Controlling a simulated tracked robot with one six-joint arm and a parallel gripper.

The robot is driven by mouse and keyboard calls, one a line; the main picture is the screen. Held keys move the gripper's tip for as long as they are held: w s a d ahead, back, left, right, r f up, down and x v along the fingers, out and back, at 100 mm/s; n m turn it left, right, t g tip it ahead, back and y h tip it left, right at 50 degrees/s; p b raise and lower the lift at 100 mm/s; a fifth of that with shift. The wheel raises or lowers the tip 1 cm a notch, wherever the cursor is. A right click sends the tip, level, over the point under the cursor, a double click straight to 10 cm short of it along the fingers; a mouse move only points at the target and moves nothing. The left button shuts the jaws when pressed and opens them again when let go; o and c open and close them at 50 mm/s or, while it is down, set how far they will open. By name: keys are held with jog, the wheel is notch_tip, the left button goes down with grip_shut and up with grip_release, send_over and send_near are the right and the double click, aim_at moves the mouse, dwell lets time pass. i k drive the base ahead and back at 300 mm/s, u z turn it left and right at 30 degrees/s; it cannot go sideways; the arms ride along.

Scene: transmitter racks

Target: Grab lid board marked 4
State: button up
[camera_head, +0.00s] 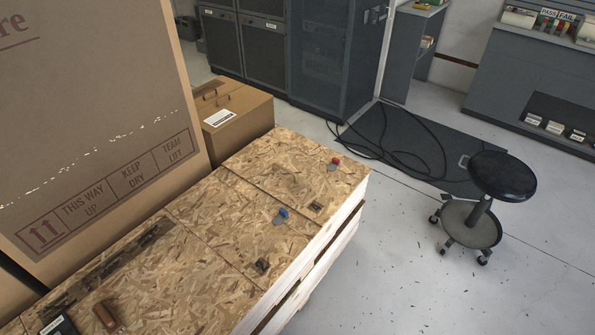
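Several OSB lid boards lie flat side by side on top of a long wooden crate. The far board (290,160) carries a small red-topped item (335,163). The middle board (225,215) carries a small blue-topped item (281,215). The near board (190,290) has a long dark streak across it. I cannot read a 4 on any board; dark marks on them are too small to make out. My gripper is not in view.
Large cardboard boxes (90,120) stand against the crate's left side, with a smaller carton (230,110) behind. A brown object (107,316) lies on the near boards. Right of the crate is open floor, then a black stool (502,177) and loose cables (410,150). Dark cabinets (320,60) stand behind.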

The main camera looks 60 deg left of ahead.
aim_at(315, 195)
jog(key=i, duration=2.2)
jog(key=u, duration=3.25)
